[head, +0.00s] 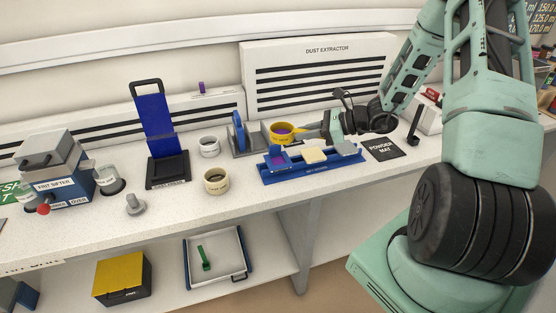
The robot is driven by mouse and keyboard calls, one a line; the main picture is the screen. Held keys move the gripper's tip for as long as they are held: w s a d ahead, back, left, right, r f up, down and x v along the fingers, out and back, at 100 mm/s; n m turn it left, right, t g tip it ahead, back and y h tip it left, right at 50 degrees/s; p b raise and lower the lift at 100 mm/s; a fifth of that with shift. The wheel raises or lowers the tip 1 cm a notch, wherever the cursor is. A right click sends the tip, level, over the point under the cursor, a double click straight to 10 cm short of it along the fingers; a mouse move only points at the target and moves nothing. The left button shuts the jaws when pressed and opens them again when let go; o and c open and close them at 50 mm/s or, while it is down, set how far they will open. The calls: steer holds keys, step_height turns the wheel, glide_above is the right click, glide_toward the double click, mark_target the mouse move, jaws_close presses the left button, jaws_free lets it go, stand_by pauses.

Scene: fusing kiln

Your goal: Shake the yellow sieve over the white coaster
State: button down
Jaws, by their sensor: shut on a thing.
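The yellow sieve (283,141) is a round yellow ring with purple showing inside it. My gripper (324,127) is shut on its handle at the right and holds it over the back left of a long blue tray (318,172). Several flat tiles lie in a row on the tray. The middle one is pale cream-white (313,155) and looks like the white coaster. The sieve is behind and left of this tile, nearer the purple-blue tile (278,159). The gap between sieve and tray is hard to judge.
A grey stand with a blue piece (240,140) is close left of the sieve. A cream ring jar (216,186) and a white jar (209,150) are farther left. A black powder mat (383,149) lies right of the tray. The dust extractor (308,60) stands behind.

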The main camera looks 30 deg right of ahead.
steer(key=shift+r+p, duration=1.1)
steer(key=shift+r, duration=0.5)
stand_by(0.3)
